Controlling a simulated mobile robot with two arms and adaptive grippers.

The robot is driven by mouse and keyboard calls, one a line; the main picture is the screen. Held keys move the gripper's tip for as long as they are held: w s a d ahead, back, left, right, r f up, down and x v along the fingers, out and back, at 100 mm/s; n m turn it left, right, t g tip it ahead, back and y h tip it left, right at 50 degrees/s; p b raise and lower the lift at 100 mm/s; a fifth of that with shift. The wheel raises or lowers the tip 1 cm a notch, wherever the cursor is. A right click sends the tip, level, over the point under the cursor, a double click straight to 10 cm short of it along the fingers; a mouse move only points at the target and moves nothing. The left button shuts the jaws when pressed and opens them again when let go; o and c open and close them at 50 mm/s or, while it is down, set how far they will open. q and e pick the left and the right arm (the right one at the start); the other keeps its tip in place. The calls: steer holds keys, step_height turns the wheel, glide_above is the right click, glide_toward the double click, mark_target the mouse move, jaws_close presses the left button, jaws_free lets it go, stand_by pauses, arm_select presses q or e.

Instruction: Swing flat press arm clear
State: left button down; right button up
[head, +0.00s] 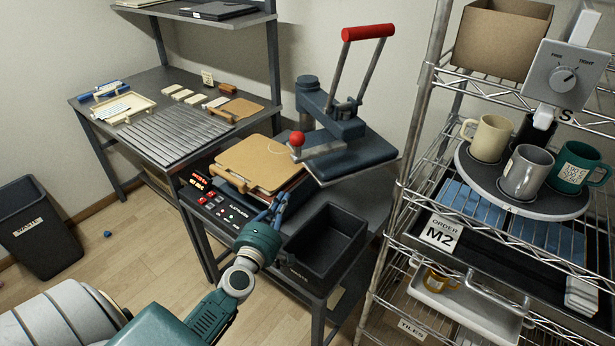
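The flat press stands on the dark bench. Its dark blue upper plate (350,160) is swung to the right of the lower bed, and the tan pad (258,163) on the bed lies uncovered. The press arm carries a red ball knob (297,139) and a raised lift handle with a red grip (368,32). My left gripper (276,203) is low in front of the bed's right corner, beside the control panel (218,205) and apart from the knob. Its fingers are small and partly hidden, so their opening is unclear. My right gripper is not in view.
A black bin (325,245) sits at the bench front, right of my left gripper. A wire shelf with several mugs, a grey mug (526,172) among them, stands close on the right. A side table (172,135) is behind left. A waste bin (38,230) is at far left.

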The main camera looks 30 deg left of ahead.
arm_select(q)
steer(key=d+x, duration=0.1)
steer(key=x, duration=0.6)
steer(key=d+x, duration=0.1)
steer(key=x, duration=0.3)
steer(key=shift+w+d, duration=0.2)
steer(key=shift+w, duration=0.6)
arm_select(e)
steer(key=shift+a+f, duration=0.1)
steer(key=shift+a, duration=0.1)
